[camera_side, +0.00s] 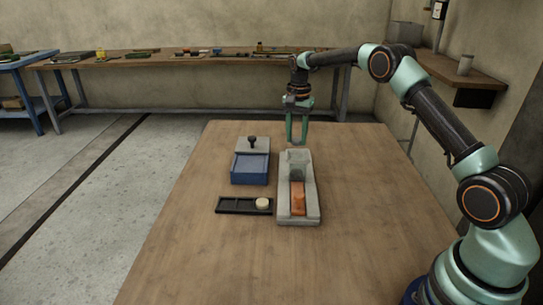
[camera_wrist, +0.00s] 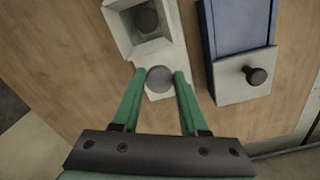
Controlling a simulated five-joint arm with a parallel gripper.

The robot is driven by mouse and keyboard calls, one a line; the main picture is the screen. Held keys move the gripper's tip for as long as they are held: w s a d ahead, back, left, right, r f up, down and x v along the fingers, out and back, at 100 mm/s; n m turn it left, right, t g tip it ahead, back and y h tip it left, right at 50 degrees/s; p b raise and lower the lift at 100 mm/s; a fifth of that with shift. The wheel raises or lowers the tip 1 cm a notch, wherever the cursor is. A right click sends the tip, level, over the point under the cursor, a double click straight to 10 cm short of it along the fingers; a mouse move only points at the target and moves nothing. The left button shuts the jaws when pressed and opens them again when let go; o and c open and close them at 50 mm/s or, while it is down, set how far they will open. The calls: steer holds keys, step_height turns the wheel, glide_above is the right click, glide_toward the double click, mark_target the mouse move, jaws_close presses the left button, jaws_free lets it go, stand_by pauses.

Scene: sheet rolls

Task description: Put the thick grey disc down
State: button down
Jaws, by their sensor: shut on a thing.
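The thick grey disc (camera_wrist: 160,79) is between the fingertips of my gripper (camera_wrist: 160,75) in the wrist view. Both green fingers are shut on its sides. A pale flat end of the grey fixture (camera_wrist: 157,95) shows under and around the disc; I cannot tell whether they touch. In the side view my gripper (camera_side: 297,142) points down at the far end of the grey fixture (camera_side: 284,214). The fixture has a square-walled pocket with a dark round shape inside (camera_wrist: 146,20), and an orange sloped piece (camera_side: 298,198) nearer the front.
A blue box (camera_side: 249,179) with a grey knobbed lid (camera_side: 253,147) stands left of the fixture. A black tray (camera_side: 232,205) holding a cream disc (camera_side: 262,203) lies in front of the box. The wooden table (camera_side: 200,260) is clear at the front and right.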

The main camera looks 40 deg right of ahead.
step_height(320, 180, up, 10)
steer(key=s+a+r+n, duration=0.2)
steer(key=s+a+n, duration=1.1)
steer(key=s+a, duration=0.3)
steer(key=n, duration=0.2)
glide_above(247, 207)
steer(key=f, duration=0.1)
step_height(247, 207, down, 20)
steer(key=shift+r, duration=0.1)
stand_by(0.4)
steer(key=shift+f, duration=0.65)
steer(key=shift+c, duration=2.2)
jaws_free()
steer(key=shift+r, duration=0.1)
